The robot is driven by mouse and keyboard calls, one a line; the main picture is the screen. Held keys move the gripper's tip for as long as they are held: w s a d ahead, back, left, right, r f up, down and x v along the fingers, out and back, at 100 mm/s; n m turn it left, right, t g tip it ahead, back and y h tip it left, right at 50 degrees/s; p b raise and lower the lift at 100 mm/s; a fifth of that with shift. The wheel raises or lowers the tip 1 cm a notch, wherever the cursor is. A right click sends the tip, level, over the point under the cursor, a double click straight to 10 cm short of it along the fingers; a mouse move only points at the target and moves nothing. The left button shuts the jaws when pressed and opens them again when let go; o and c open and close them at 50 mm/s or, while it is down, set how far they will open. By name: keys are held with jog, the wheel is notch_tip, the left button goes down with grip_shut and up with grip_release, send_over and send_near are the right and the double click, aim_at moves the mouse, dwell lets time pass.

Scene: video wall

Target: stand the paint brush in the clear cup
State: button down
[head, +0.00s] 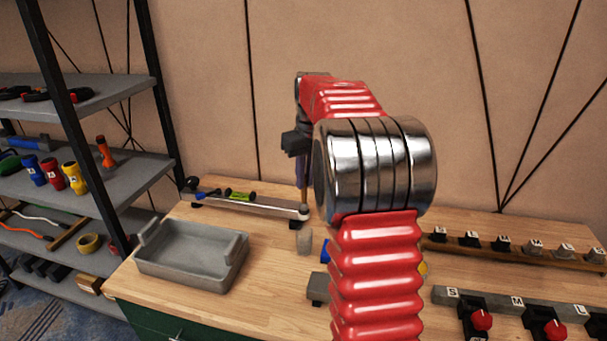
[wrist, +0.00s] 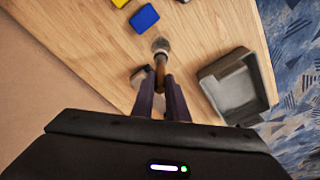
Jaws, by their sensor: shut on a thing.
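In the wrist view the brush's brown shaft (wrist: 160,70) shows between my two fingers (wrist: 161,98). A round grey shape lies at its far end; I cannot tell whether that is bristles or cup. My arm hides part of the bench.
A grey tray (head: 192,262) sits left of the cup. Behind is a low rack (head: 245,203) with tools. A blue block (wrist: 145,18) lies near the cup. Switches and labelled blocks (head: 535,250) are at right. A shelf (head: 80,170) stands at left.

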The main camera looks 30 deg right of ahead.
aim_at(305, 203)
jog(key=shift+f, duration=5.2)
jog(key=c, duration=1.7)
grip_release()
jog(key=shift+o, duration=0.2)
notch_tip(305, 203, up, 14)
jog(key=s, duration=0.1)
jog(key=shift+s+f, duration=0.2)
jog(key=shift+s, duration=0.2)
